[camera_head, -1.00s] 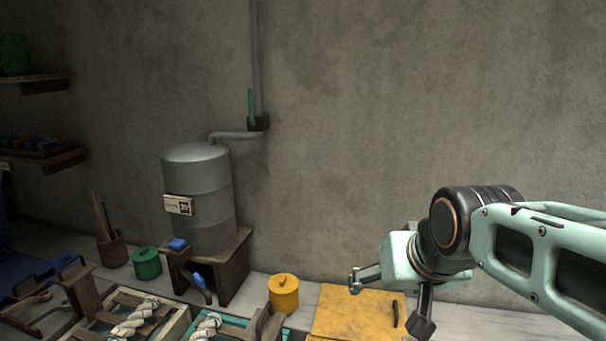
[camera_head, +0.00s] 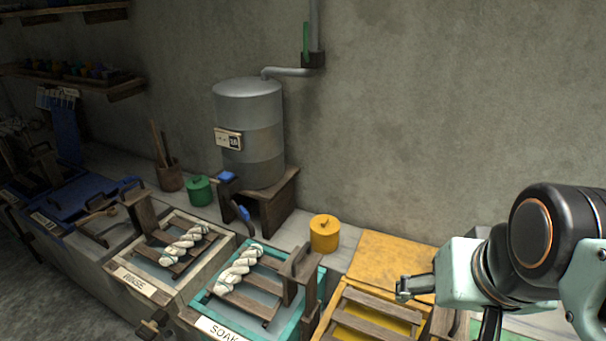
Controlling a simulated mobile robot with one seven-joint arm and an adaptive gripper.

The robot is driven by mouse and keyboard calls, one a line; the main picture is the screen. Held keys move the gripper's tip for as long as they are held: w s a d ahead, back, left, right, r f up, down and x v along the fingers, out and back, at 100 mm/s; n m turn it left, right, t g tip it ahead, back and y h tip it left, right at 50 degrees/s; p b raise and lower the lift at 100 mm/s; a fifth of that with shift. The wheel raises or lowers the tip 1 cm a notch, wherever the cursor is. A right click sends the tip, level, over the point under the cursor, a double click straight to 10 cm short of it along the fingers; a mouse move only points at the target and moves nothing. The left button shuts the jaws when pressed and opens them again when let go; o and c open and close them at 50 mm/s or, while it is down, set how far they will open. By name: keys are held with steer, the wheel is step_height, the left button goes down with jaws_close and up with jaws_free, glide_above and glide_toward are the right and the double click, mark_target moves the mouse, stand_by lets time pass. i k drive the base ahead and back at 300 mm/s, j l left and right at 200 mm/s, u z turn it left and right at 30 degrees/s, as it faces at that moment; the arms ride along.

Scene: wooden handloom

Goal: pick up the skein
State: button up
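Two white twisted skeins show. One skein (camera_head: 239,270) lies across wooden slats in the teal-rimmed basin (camera_head: 205,312) labelled SOAK. The other skein (camera_head: 185,245) lies on slats in the pale-rimmed basin (camera_head: 128,270) labelled RINSE. My gripper (camera_head: 450,308) is at the right, well away from both skeins, above the yellow-lidded area. Its fingers are spread apart with nothing visible between them. The lower finger is partly cut off by the frame's bottom edge.
A yellow basin with slats (camera_head: 375,312) stands between my gripper and the SOAK basin. A yellow pot (camera_head: 324,233), a green pot (camera_head: 199,190) and a grey tank (camera_head: 250,135) on a wooden stand (camera_head: 270,205) are behind. A blue lid (camera_head: 85,198) lies at left.

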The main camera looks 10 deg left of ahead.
mark_target(223, 285)
steer(key=i+j, duration=0.1)
steer(key=j, duration=1.1)
steer(key=i+j, duration=0.1)
steer(key=j, duration=2.3)
steer(key=j+z, duration=0.6)
steer(key=z, duration=1.05)
steer(key=i+j, duration=0.05)
